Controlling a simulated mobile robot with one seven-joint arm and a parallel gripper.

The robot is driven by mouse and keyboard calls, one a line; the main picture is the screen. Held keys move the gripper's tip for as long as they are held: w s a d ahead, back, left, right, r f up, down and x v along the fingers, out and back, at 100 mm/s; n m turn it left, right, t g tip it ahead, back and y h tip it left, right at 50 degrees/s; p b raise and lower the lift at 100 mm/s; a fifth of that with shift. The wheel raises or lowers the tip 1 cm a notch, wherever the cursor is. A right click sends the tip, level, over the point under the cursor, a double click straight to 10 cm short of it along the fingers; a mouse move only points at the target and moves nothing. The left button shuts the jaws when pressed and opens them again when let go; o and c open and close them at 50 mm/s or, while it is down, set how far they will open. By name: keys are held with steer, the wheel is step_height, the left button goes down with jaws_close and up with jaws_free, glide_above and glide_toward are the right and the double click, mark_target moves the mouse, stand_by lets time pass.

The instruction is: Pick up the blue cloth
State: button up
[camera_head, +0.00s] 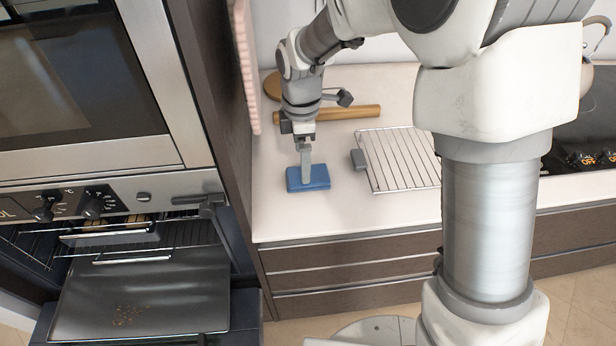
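The blue cloth (320,178) is a small folded pad lying flat on the white countertop, left of the wire rack. My gripper (305,180) points straight down over the cloth, with its fingertips at or just above the cloth's middle. The fingers appear one behind the other from this side, so I cannot tell whether they are open or shut on the cloth. The cloth looks to rest on the counter.
A wire rack (402,160) lies right of the cloth, with a small grey block (358,160) at its left edge. A wooden rolling pin (350,113) lies behind my gripper. The lower oven's door (145,295) is open at left. A cooktop (590,125) is at far right.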

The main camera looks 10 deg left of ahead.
mark_target(320, 180)
steer(key=f, duration=0.5)
steer(key=shift+w+d+f, duration=0.1)
steer(key=shift+w+f, duration=0.05)
steer(key=shift+w, duration=0.05)
steer(key=c, duration=1.2)
